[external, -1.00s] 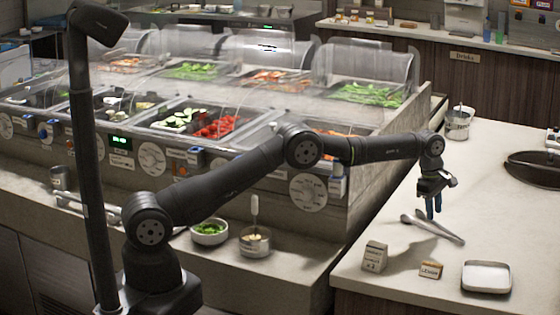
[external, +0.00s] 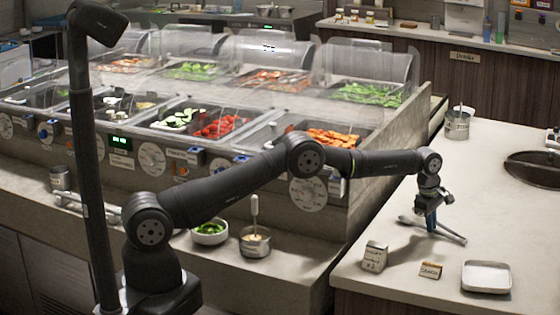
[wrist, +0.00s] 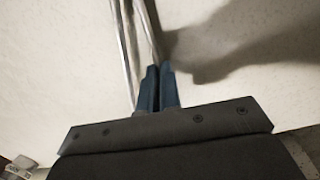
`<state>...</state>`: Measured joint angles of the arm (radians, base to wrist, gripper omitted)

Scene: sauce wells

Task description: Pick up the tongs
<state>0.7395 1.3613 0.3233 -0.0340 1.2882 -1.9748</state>
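The silver tongs (external: 452,236) lie on the pale counter, slanting from upper left to lower right in the external view. My gripper (external: 431,221) points down at them, with its blue fingertips at the level of the tongs near their middle. In the wrist view the two fingertips (wrist: 160,84) are close together with a narrow gap. One tong arm (wrist: 126,50) runs past the left side of the left finger. The other arm runs to the fingertips, where its end is hidden. I cannot tell whether the fingers grip it.
A small white tray (external: 487,277), a lemon label block (external: 431,270) and a larger label block (external: 375,257) stand near the counter's front edge. A metal pot (external: 457,125) stands at the back, and a dark basin (external: 535,168) is at right.

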